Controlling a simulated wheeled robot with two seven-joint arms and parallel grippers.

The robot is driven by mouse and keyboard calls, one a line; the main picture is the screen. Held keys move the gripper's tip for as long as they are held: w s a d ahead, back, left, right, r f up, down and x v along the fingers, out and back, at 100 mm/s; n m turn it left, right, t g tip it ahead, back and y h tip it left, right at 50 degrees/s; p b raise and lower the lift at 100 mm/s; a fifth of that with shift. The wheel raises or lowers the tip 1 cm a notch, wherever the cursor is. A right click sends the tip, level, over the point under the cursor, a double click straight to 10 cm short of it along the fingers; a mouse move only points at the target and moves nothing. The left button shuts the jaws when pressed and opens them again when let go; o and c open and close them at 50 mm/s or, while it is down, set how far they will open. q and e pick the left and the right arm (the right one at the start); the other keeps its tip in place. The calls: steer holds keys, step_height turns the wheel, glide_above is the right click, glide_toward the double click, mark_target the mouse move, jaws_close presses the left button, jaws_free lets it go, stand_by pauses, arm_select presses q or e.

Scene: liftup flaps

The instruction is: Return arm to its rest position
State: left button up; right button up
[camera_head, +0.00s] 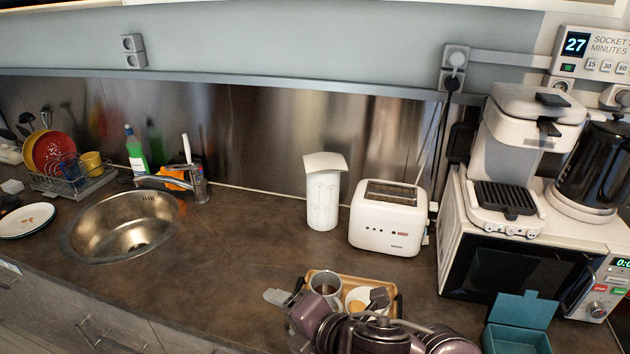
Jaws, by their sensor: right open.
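My right arm comes in from the bottom, and its right gripper (284,302) is over the front of the counter, at the left edge of a wooden tray. It is open, and no object shows between its fingers. Its links hide the front part of the tray. My left gripper is not in view. A teal box (514,340) with its lid (524,309) raised stands at the bottom right, in front of the microwave and to the right of my right arm.
The wooden tray (324,273) holds a grey mug (325,284). A white canister (322,200) and toaster (388,222) stand behind. A microwave (510,262) bears a coffee maker (520,135) and kettle (590,170). A sink (105,222) is left; the counter (230,265) between is clear.

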steer(key=s+d+f+m+h, duration=0.1)
steer(key=d+f+m+h, duration=0.2)
steer(key=d+m, duration=0.5)
steer(key=s+d+f+m+h, duration=0.1)
steer(key=d+f+m+h, duration=0.2)
steer(key=d+m, duration=0.45)
steer(key=s+d+f+m+g+h, duration=0.2)
steer(key=s+d+f+m+g, duration=0.3)
steer(key=s+d+f+m, duration=0.4)
step_height(320, 180, down, 28)
steer(key=s+m+g+b, duration=0.1)
steer(key=s+m+b, duration=0.1)
steer(key=s+d+f+g+b, duration=0.1)
steer(key=s+d+f, duration=0.1)
steer(key=s+f, duration=1.8)
step_height(320, 180, down, 2)
steer(key=shift+d+f, duration=0.1)
steer(key=shift+d, duration=0.25)
